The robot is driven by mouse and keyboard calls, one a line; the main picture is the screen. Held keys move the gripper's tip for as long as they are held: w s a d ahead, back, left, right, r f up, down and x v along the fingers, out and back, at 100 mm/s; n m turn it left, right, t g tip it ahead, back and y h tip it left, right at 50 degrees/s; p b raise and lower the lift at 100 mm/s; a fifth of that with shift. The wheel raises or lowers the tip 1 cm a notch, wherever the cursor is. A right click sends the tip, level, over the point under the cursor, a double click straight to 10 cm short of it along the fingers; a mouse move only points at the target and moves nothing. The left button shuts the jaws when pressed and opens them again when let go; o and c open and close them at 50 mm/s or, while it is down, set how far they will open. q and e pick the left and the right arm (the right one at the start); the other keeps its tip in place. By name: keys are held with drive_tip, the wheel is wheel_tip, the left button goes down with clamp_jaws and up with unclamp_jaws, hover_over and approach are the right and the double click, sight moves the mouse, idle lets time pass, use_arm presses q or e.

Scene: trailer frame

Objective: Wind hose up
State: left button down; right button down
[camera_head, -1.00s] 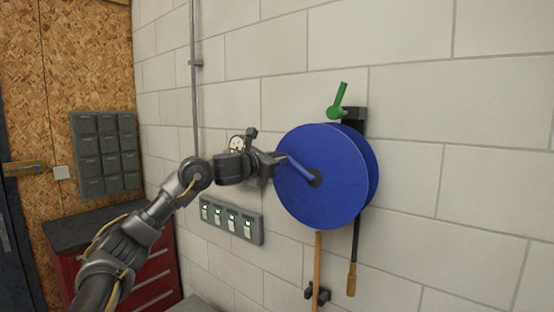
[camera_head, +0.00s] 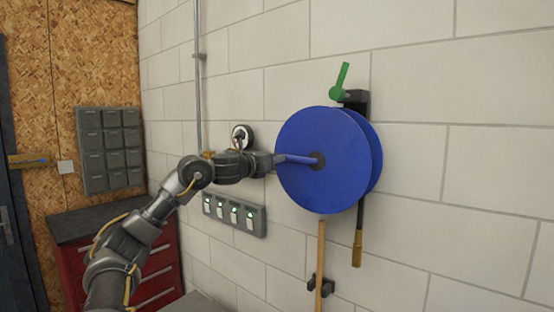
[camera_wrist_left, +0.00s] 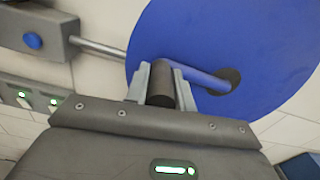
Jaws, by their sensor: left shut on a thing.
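A blue hose reel (camera_head: 325,190) is mounted on the block wall, with a blue crank arm (camera_head: 298,158) running nearly level to the left from its dark hub. My left gripper (camera_head: 277,160) is shut on the crank's handle at the left side of the reel. In the left wrist view, its fingers (camera_wrist_left: 160,84) stand on both sides of the dark cylindrical handle grip (camera_wrist_left: 168,90). A dark hose (camera_head: 359,218) hangs below the reel and ends in a brass-coloured nozzle (camera_head: 357,250). A green lever (camera_head: 340,82) points up above the reel. My right gripper is out of view.
A round gauge (camera_head: 242,136) and a grey switch panel (camera_head: 234,215) with green lights are on the wall near my left arm. A wooden pole (camera_head: 321,260) hangs in a dark clip below the reel. A red cabinet (camera_head: 160,265) stands at the left. The wall at right is bare.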

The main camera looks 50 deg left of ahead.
use_arm(q)
drive_tip(key=shift+f, duration=0.35)
drive_tip(key=c, duration=1.2)
unclamp_jaws()
drive_tip(key=shift+r, duration=0.1)
drive_tip(key=shift+s, duration=0.1)
drive_tip(key=shift+s+b, duration=0.2)
drive_tip(key=shift+b, duration=0.1)
drive_tip(key=shift+s+d+b, duration=0.3)
drive_tip(key=shift+s+b, duration=0.5)
drive_tip(key=shift+s, duration=0.9)
drive_tip(key=shift+s+d+b, duration=0.35)
drive_tip(key=shift+s+b, duration=0.4)
drive_tip(key=shift+s, duration=0.9)
drive_tip(key=shift+s+d+b, duration=0.3)
drive_tip(key=shift+s+b, duration=0.5)
drive_tip(key=shift+s, duration=0.9)
